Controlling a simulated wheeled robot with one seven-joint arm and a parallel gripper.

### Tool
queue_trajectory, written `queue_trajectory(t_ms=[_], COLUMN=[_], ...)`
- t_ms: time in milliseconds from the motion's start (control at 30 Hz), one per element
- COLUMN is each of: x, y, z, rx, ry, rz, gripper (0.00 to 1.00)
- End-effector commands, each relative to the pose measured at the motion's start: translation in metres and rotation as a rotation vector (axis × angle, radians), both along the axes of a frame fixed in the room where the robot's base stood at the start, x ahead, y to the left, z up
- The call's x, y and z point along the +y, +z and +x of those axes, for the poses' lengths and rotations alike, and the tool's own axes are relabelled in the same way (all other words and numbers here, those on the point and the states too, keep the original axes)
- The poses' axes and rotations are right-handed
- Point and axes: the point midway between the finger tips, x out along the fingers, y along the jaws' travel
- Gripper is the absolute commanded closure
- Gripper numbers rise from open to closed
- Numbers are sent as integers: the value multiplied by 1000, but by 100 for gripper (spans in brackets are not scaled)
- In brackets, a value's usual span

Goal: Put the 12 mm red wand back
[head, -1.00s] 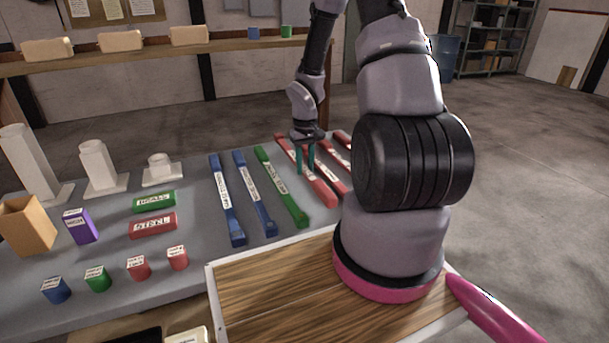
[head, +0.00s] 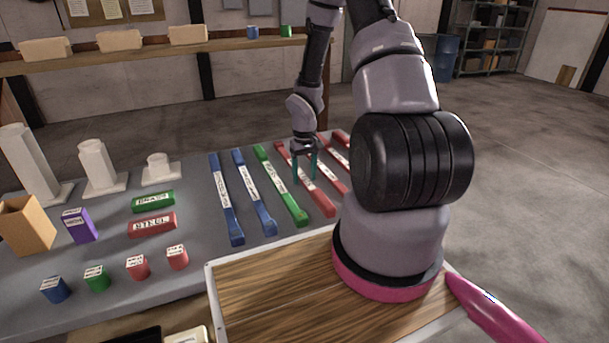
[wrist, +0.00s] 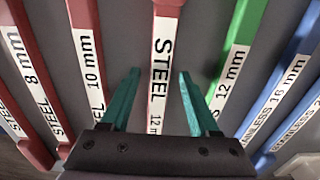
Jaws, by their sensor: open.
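The 12 mm red wand (head: 322,202) lies on the grey bench between the green wand and another red wand. In the wrist view its white label reads "STEEL" and "12 m", the rest hidden by my gripper's body (wrist: 158,88). My gripper (head: 305,180) is open, with one teal finger on each side of the 12 mm red wand (wrist: 160,75). In the wrist view both fingers stand clear of it, with a gap on each side.
Close beside are a red wand marked 10 mm (wrist: 88,45), a red one marked 8 mm (wrist: 30,70), a green wand (head: 280,185) marked 12 mm and two blue wands (head: 226,200). Small blocks and white stands occupy the bench's left.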

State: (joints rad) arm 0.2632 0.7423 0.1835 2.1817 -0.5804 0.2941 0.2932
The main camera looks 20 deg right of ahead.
Motion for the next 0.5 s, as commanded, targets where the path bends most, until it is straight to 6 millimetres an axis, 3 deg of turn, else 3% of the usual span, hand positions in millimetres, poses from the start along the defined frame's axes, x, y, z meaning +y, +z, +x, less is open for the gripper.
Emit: queue_trajectory(t_ms=[167, 500], x=[-1, -1], y=[18, 90], z=[1, 1], rx=[-4, -5], ry=[-1, -2], rz=[-1, -1], gripper=[38, 38])
